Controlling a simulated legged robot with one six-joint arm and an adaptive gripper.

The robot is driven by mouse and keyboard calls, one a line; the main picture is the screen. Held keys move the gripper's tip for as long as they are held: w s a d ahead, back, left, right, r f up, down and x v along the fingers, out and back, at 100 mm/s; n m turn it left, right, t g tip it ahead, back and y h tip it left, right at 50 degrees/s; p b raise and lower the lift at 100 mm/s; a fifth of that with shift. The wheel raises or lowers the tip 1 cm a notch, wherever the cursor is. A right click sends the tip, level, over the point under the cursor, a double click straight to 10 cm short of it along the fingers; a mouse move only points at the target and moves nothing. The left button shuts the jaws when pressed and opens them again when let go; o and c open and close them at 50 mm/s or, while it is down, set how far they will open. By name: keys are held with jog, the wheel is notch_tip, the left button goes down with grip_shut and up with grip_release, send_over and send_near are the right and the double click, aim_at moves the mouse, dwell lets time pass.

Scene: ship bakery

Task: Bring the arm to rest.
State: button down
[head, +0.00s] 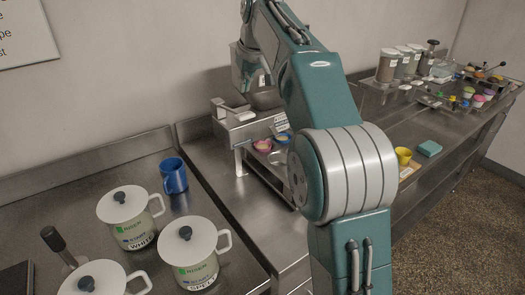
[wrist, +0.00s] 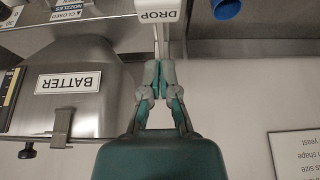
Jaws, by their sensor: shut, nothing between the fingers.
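My gripper (wrist: 159,68) shows in the wrist view with its grey fingertips together and nothing held. Its tips are just below a white lever marked DROP (wrist: 158,16) in that view; I cannot tell whether they touch it. The steel hopper marked BATTER (wrist: 95,110) is to the left of the fingers. In the head view my teal arm rises through the middle and bends toward the batter machine (head: 240,127) at the back wall. My gripper cannot be made out in the head view.
A blue mug (head: 173,176) and lidded white canisters (head: 131,218) stand on the left counter. Small coloured cups (head: 263,146) sit at the machine. To the right are a yellow cup (head: 403,155), a teal block (head: 429,148) and several jars (head: 389,66).

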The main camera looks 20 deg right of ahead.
notch_tip(320, 180, up, 2)
jog(key=shift+s, duration=0.1)
dwell(0.4)
jog(key=s+f+m, duration=0.1)
jog(key=s+f, duration=0.1)
jog(key=s, duration=0.8)
jog(key=s+f+m, duration=0.1)
jog(key=s+f, duration=0.1)
jog(key=s, duration=0.7)
jog(key=s+f+m+t+h, duration=0.1)
jog(key=s+f, duration=1.3)
jog(key=s, duration=0.3)
jog(key=shift+f+m, duration=0.3)
